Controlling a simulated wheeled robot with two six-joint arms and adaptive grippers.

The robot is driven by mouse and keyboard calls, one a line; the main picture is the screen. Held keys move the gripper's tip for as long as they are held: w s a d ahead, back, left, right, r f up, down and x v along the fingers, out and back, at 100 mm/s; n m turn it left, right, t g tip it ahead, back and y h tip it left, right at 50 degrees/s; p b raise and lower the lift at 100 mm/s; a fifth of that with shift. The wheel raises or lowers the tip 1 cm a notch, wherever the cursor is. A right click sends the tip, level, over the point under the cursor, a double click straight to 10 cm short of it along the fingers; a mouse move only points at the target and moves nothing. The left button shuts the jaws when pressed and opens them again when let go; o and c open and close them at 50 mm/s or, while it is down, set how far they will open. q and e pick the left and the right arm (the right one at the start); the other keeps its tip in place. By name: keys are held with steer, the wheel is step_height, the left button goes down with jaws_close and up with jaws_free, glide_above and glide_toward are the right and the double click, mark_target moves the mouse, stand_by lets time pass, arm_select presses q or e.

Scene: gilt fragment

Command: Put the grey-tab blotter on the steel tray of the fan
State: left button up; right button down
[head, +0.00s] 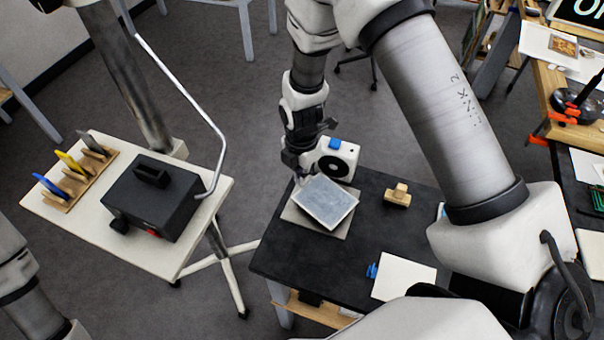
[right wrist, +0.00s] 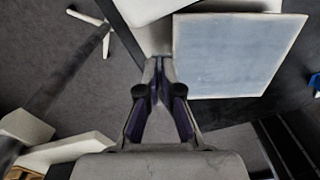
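The grey-tab blotter (head: 326,203), a pale blue-grey square with a light rim, is over the steel tray (head: 303,220) in front of the fan (head: 337,160). It is turned relative to the tray, whose edge shows past it. My right gripper (head: 299,174) is at the blotter's upper-left side. In the right wrist view its fingers (right wrist: 158,70) are together at the edge of the blotter (right wrist: 235,55), seemingly on its tab, which they hide. Whether the blotter touches the tray is unclear. My left gripper is out of view; only part of that arm shows.
A wooden block (head: 398,195) and a white sheet (head: 404,277) with a blue tab lie on the black table (head: 276,245). A cream table (head: 190,252) at left carries a black box (head: 152,197) and a wooden rack (head: 72,192) with coloured items.

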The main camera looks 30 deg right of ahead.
steer(key=shift+s+f, duration=0.15)
steer(key=shift+f, duration=0.55)
steer(key=shift+f+p, duration=0.3)
steer(key=shift+f, duration=0.1)
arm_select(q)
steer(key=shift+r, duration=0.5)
arm_select(e)
steer(key=shift+f, duration=0.1)
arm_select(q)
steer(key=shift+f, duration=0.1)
arm_select(e)
steer(key=shift+f, duration=0.1)
steer(key=c, duration=1.3)
jaws_free()
